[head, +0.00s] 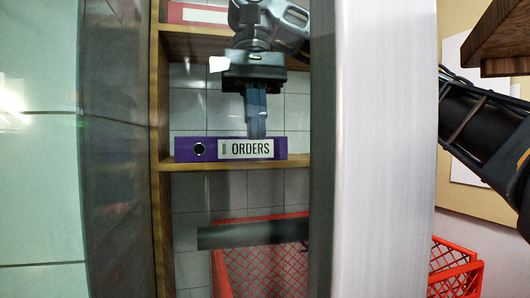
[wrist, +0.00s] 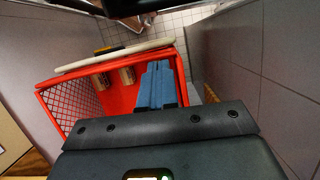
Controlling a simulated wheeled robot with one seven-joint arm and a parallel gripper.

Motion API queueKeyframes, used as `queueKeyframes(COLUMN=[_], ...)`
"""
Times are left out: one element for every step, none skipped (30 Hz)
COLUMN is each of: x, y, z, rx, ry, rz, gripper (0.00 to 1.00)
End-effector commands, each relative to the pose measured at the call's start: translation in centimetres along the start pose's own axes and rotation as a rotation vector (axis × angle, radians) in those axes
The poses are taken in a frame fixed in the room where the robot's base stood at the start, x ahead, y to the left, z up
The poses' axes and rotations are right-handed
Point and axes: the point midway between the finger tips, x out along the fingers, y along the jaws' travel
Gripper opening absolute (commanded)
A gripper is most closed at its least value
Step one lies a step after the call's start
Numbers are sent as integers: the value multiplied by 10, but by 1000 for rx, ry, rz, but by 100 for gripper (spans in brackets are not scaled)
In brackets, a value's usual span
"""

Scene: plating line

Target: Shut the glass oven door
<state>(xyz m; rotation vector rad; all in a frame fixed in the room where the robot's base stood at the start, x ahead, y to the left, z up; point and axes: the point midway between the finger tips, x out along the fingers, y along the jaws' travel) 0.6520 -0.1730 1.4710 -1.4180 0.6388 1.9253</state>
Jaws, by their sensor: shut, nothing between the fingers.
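My gripper (head: 256,118) points down in the upper middle of the head view, its fingers together and empty, in front of a shelf. In the wrist view its blue fingers (wrist: 157,88) lie side by side above a red crate. A tall, pale steel panel (head: 385,150) with a dark left edge stands close to the head camera, right of my gripper. A dark horizontal bar (head: 252,235) reaches left from that edge, below my gripper. I cannot tell whether panel and bar belong to the glass oven door, or how far the door stands open.
A purple binder marked ORDERS (head: 204,149) lies on a wooden shelf (head: 235,163) behind my fingers. A red mesh crate (head: 262,270) is below; it also shows in the wrist view (wrist: 69,105), with a pale board (wrist: 115,53) along its far side. Tiled walls close in.

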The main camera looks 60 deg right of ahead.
Motion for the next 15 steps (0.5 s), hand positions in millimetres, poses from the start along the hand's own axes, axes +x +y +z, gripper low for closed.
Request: queueKeyframes(x=[6,10,15,20,25,32,37,42,49,54,59,66,71,79,84], y=[0,0,0,0,0,0,0,-1,-1,-1,-1,-1,-1,-1,-1], z=[0,0,0,0,0,0,0,0,0,0,0,0,0,-1,-2], rx=[-4,-5,-6,-6,-7,-7,-7,-9,-7,-8,-8,-8,-7,-5,-5], ry=[-2,-3,-2,-3,-4,-3,-3,-3,-3,-3,-3,-4,-3,0,1], rz=[-1,-1,-1,-2,-2,-2,-2,-3,-4,-4,-5,-5,-7,-6,-5], gripper=[0,0,0,0,0,0,0,0,0,0,0,0,0,0,0])
